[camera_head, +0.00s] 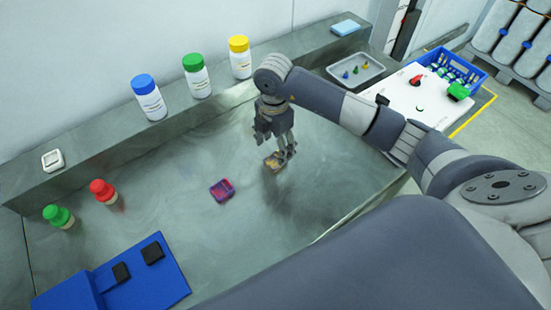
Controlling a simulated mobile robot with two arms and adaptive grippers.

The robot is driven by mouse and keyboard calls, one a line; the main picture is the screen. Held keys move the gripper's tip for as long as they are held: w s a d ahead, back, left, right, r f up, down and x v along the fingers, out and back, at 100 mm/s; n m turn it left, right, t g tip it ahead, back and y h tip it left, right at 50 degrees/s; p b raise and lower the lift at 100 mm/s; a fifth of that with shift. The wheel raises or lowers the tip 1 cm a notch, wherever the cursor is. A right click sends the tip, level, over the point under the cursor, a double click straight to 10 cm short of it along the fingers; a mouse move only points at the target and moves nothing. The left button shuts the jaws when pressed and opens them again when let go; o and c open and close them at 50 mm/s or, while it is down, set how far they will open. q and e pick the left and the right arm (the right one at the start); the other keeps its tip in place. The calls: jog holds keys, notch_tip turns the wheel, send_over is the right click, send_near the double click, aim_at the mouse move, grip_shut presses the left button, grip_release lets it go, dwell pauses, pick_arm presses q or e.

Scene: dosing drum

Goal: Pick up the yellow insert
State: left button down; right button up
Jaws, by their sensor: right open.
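A small yellowish-tan piece (273,162), which looks like the yellow insert, lies on the grey worktop (180,225) near the middle of the view. My right gripper (282,155) points down right at it, with its fingers open around or just above the piece. The fingers partly cover it, and I cannot tell whether they touch it. A red and purple insert (222,190) lies on the worktop to the left, apart from the gripper. My left gripper is not in view.
Bottles with blue (143,82), green (193,62) and yellow (238,44) caps stand on the back ledge. A blue fixture (150,285) is front left. A tray (355,70) and a blue crate (453,68) are at back right.

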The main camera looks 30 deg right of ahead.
aim_at(276, 161)
jog(key=shift+f+p, duration=0.45)
jog(key=shift+f, duration=0.2)
notch_tip(276, 161, down, 4)
jog(key=shift+s+d+r+p, duration=0.15)
jog(key=shift+r+p, duration=0.1)
jog(key=shift+p, duration=0.45)
jog(key=shift+f, duration=0.4)
jog(key=c, duration=1.1)
